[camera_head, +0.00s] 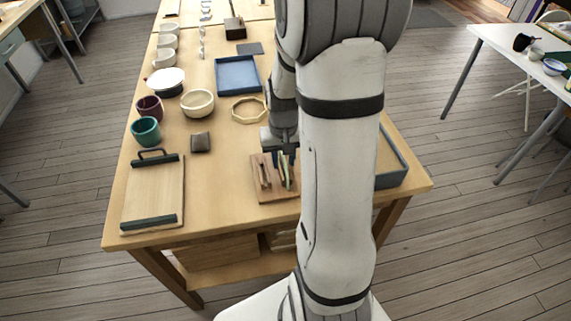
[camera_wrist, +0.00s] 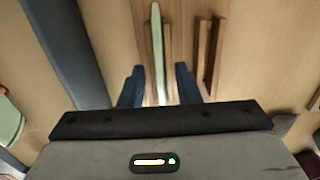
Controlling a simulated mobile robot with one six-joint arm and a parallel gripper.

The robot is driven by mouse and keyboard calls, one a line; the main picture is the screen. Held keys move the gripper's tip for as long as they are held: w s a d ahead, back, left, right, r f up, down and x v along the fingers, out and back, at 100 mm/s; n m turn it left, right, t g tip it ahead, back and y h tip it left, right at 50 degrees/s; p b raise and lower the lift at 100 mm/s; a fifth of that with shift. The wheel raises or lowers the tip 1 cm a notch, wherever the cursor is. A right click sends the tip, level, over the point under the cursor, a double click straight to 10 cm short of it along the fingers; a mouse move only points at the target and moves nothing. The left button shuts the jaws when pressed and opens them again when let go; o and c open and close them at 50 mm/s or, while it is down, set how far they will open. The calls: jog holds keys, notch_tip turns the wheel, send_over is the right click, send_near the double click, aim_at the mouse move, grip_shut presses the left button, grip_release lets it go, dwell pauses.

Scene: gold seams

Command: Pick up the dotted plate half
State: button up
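A thin pale green plate half (camera_wrist: 158,45) stands on edge in a wooden rack (camera_wrist: 207,50). It also shows in the head view (camera_head: 284,172), upright in the rack (camera_head: 275,192). I see it nearly edge-on, so I cannot make out any dots. My gripper (camera_wrist: 159,84) is open, with one dark blue finger on each side of the plate half's near part and a gap to each. In the head view my gripper (camera_head: 285,158) is low over the back of the rack, partly hidden by my arm.
A wooden board with dark handles (camera_head: 153,190) lies left of the rack. A small brown block (camera_head: 200,142), cups, bowls and an octagonal ring (camera_head: 249,109) stand behind. A grey-blue tray (camera_head: 393,165) is at the right, partly hidden by my arm. Table between board and rack is clear.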

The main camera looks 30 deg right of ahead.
grip_shut()
